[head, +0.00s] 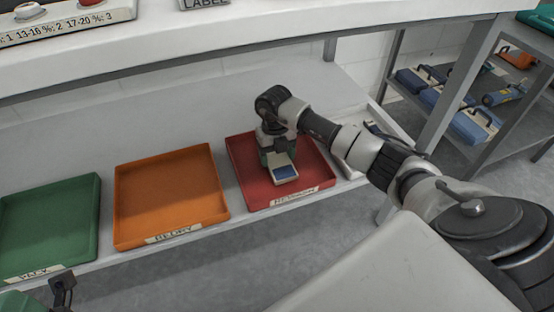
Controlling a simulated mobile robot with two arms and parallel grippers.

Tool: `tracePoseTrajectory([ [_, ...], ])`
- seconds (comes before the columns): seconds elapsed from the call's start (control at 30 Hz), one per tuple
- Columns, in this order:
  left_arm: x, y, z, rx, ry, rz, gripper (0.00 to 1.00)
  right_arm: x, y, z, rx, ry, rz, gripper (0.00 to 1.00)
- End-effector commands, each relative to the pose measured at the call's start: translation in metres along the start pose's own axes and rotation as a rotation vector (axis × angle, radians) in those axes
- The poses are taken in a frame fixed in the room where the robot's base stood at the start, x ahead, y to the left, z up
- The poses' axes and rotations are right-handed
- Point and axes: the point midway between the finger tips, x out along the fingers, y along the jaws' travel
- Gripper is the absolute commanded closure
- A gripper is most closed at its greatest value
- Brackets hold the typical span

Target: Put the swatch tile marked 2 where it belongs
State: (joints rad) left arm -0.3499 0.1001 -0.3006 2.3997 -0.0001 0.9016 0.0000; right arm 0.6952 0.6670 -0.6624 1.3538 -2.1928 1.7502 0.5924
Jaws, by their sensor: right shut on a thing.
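My right gripper (280,160) reaches down into the red tray (240,155) on the lower shelf. It is shut on a small pale tile with a blue patch (285,173), the swatch tile. The tile is over the tray's floor near its front side; I cannot tell whether it touches the floor. No number is readable on it. An orange tray (170,190) and a green tray (50,225) stand to the left, both empty where visible.
The white worktop (300,35) overhangs the shelf. A sign on it (65,28) reads partly "13-16 %: 2 17-20 %: 3". A table leg (460,80) stands at the right. Behind it, a rack holds blue cases (475,122). Bare shelf shows behind the trays.

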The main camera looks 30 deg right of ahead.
Motion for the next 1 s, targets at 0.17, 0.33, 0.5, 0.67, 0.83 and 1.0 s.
tracePoseTrajectory([
  [0.17, -0.002, 0.000, 0.001, 0.000, -0.002, 0.000, 0.49, 0.004, 0.000, 0.001, 0.000, -0.002, 0.000, 0.58],
  [0.33, -0.003, 0.000, 0.001, 0.000, -0.002, 0.000, 0.49, 0.006, 0.000, 0.001, 0.000, -0.001, -0.001, 0.58],
  [0.5, -0.003, 0.000, 0.001, 0.000, -0.003, 0.000, 0.49, 0.007, 0.000, 0.001, 0.000, -0.001, -0.001, 0.12],
  [0.67, -0.003, 0.000, 0.001, 0.000, -0.003, 0.000, 0.49, 0.007, 0.000, 0.001, 0.000, -0.001, -0.001, 0.05],
  [0.83, -0.002, 0.000, 0.001, 0.000, -0.002, 0.001, 0.49, 0.005, 0.000, 0.001, 0.000, -0.001, 0.000, 0.05],
  [1.0, 0.007, 0.000, -0.001, 0.000, 0.000, 0.001, 0.49, -0.014, 0.000, 0.001, 0.000, -0.003, 0.000, 0.05],
])
